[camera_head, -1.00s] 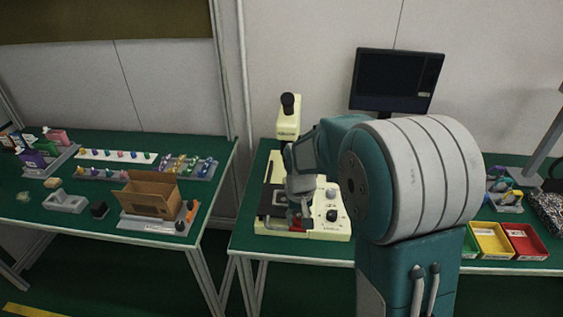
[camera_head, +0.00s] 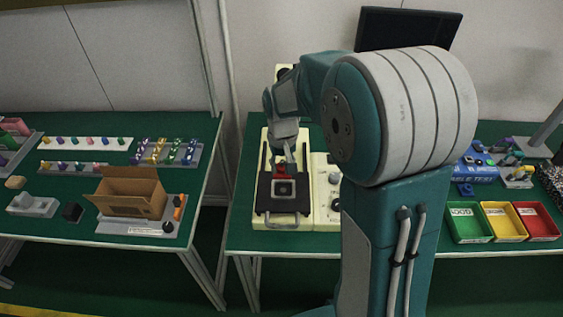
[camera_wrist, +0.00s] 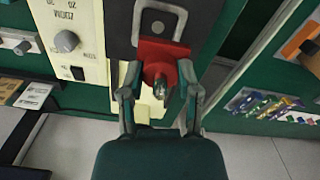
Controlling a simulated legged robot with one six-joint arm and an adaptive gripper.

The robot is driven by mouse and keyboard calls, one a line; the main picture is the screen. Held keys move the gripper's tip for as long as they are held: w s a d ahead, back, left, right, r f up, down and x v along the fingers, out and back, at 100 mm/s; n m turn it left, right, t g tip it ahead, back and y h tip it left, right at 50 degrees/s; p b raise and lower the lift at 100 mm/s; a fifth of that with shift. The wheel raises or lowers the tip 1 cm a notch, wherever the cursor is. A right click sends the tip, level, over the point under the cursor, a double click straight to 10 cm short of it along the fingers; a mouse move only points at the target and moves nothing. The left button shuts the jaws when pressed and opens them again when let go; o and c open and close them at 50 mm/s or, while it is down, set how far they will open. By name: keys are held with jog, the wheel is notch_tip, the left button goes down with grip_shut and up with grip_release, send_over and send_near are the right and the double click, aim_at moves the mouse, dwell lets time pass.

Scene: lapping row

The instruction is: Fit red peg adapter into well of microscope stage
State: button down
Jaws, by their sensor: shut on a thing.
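The red peg adapter (camera_head: 280,168) is at the rear of the dark microscope stage (camera_head: 265,192). In the wrist view, the red adapter (camera_wrist: 155,50) lies between the fingertips of my gripper (camera_wrist: 160,74), which is shut on it, with a shiny peg toward the camera. A grey square plate with a dark opening (camera_head: 284,189) lies in front of the adapter on the stage. It also shows in the wrist view (camera_wrist: 158,19), just beyond the red part. My gripper (camera_head: 286,158) partly hides the adapter, and I cannot tell whether the adapter touches the stage.
The microscope's cream base with knobs (camera_head: 326,205) lies right of the stage. A cardboard box (camera_head: 130,192) and racks of small coloured parts occupy the left table. A floor gap separates the tables.

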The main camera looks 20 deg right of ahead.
aim_at(283, 190)
jog(key=shift+d+f, duration=0.2)
jog(key=shift+f, duration=1.25)
jog(key=shift+a+f, duration=0.1)
jog(key=shift+f, duration=1.35)
jog(key=shift+f, duration=0.8)
jog(key=shift+c, duration=1.1)
grip_release()
notch_tip(283, 190, up, 11)
jog(key=shift+r, duration=0.4)
